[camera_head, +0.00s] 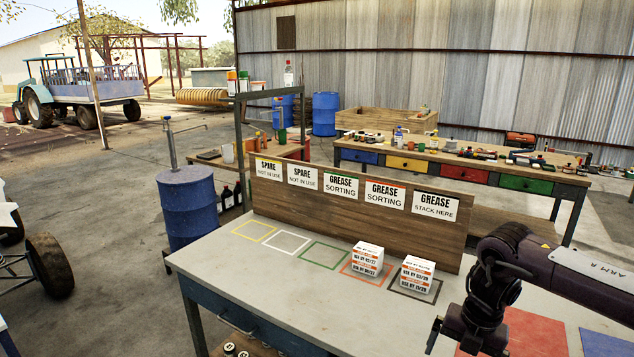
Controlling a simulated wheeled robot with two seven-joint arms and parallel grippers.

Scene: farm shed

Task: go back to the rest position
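My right arm comes in from the right over the bench, in the head view. Its gripper (447,338) is low at the bottom edge, partly cut off and shadowed, so its opening is unclear. It is apart from the white-and-orange grease boxes. One grease stack (367,259) stands on the orange-outlined square, and another (416,275) stands on the black-outlined square under the "GREASE STACK HERE" sign (435,205). Each shows two "USE BY" labels, one above the other. My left gripper is not in view.
The grey bench (285,282) has empty yellow, white and green outlined squares at left. A wooden sign board (320,222) runs along its back edge. Red (535,332) and blue (605,343) patches lie at right. A blue drum (187,208) stands to the left.

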